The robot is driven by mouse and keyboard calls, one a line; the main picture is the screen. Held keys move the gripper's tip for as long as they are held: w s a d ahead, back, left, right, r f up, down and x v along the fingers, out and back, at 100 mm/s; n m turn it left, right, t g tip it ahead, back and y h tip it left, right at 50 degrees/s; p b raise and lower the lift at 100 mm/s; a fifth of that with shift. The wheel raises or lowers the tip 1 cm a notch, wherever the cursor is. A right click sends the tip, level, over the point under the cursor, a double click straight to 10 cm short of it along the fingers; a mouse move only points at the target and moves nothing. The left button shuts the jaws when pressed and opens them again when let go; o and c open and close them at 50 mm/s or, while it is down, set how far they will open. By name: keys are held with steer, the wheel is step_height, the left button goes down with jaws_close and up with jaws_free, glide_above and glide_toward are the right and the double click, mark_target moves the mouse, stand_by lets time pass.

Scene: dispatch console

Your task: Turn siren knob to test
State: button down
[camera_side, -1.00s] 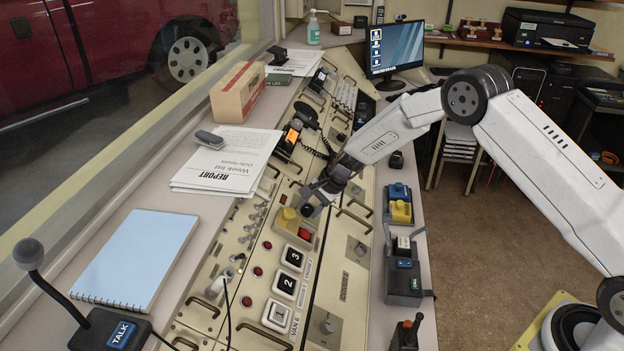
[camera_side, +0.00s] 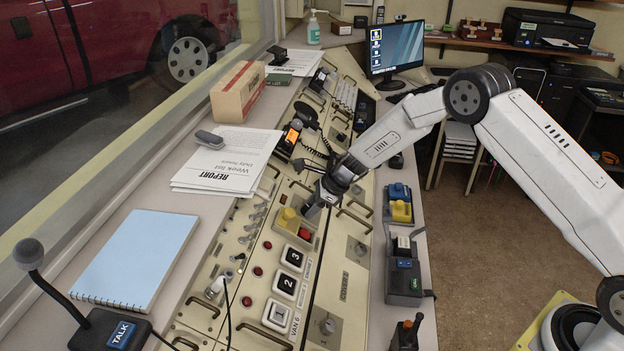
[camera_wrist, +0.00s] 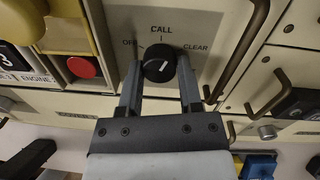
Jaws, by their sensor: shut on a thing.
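A black round knob (camera_wrist: 159,66) with a white pointer line sits on a cream panel in the wrist view. The labels OFF, CALL and CLEAR stand around it; the line slants to the upper right, toward the CLEAR side. My gripper (camera_wrist: 160,75) is shut on this knob, one finger on each side. In the side view my gripper (camera_side: 313,209) reaches down onto the console just right of the yellow button and hides the knob. I read no siren or test label near it. Two other knobs, a far one (camera_side: 360,249) and a near one (camera_side: 328,324), show lower on the console.
A yellow button (camera_side: 288,217) and a red button (camera_side: 305,233) lie close left of my gripper. A bronze handle (camera_wrist: 238,55) rises just right of the knob.

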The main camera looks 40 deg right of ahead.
steer(key=m, duration=0.5)
steer(key=shift+s+m, duration=0.1)
steer(key=shift+m, duration=0.3)
steer(key=m, duration=0.4)
steer(key=shift+t, duration=0.4)
steer(key=m, duration=0.9)
steer(key=shift+s+a+m+h, duration=0.1)
steer(key=shift+m+h, duration=0.2)
steer(key=shift+m, duration=0.1)
steer(key=shift+c, duration=1.3)
jaws_free()
steer(key=shift+r, duration=0.1)
steer(key=v, duration=0.7)
steer(key=shift+s+r, duration=0.2)
